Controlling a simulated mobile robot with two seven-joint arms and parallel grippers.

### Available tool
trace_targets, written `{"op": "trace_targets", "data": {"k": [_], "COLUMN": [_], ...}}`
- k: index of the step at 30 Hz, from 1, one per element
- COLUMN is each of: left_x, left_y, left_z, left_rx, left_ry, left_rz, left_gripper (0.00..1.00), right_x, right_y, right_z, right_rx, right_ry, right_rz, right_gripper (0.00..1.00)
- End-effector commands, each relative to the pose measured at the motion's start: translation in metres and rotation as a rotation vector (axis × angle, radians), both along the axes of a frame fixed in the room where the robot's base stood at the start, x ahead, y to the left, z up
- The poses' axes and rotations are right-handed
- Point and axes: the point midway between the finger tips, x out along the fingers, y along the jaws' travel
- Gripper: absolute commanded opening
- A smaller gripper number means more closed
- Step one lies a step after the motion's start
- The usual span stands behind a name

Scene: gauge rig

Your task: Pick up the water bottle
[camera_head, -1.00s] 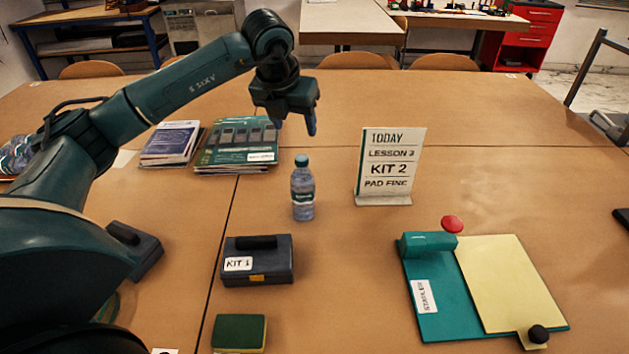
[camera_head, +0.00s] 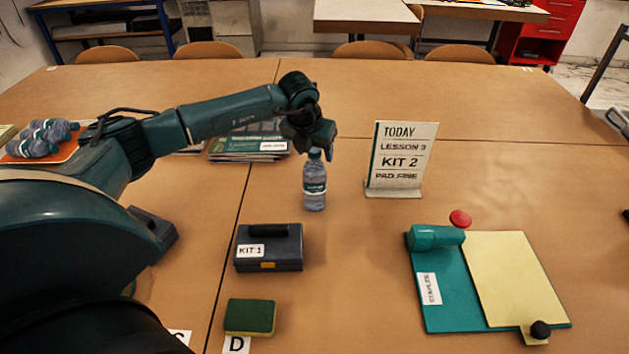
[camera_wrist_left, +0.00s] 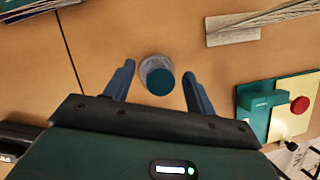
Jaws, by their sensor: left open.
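The water bottle (camera_head: 314,187) stands upright on the table in the head view, clear with a teal cap and a dark label. My left gripper (camera_head: 318,152) is at the top of the bottle, reaching down from behind the cap. In the left wrist view the bottle's teal cap (camera_wrist_left: 160,81) shows from above, between the two fingers of my left gripper (camera_wrist_left: 158,85). The fingers are open, with a gap on each side of the bottle. My right gripper is in neither view.
A sign (camera_head: 401,158) stands right of the bottle. A dark KIT 1 case (camera_head: 285,250) and a green-yellow sponge (camera_head: 250,316) lie nearer. Booklets (camera_head: 238,147) lie behind my arm. A teal stapler board (camera_head: 450,310) is at right. An orange tray (camera_head: 66,152) holds more bottles.

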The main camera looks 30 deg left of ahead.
Motion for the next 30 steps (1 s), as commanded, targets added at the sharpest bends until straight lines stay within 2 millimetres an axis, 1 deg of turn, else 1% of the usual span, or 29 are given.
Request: {"op": "trace_targets", "data": {"k": [7, 8, 27, 28, 30], "left_x": [0.0010, 0.0010, 0.0010, 0.0010, 0.0011], "left_y": [-0.0001, -0.0001, 0.0001, 0.0001, 0.0001], "left_z": [-0.0024, -0.0023, -0.0016, -0.0016, -0.0016], "left_rx": [0.000, -0.001, -0.001, -0.001, -0.001], "left_ry": [-0.001, -0.001, -0.001, -0.001, -0.001], "left_rz": [0.000, 0.000, 0.000, 0.000, 0.000], "left_gripper": [0.56, 0.54, 0.01, 0.00, 0.00], "right_x": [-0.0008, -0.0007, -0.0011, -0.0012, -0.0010], "right_y": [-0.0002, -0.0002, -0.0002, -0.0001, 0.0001], "right_z": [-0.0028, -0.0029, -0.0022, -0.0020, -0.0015], "right_rx": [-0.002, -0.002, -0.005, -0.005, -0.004], "right_ry": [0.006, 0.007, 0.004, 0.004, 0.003], "right_rz": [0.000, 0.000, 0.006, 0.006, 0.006], "right_gripper": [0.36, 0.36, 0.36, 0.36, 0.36]}}
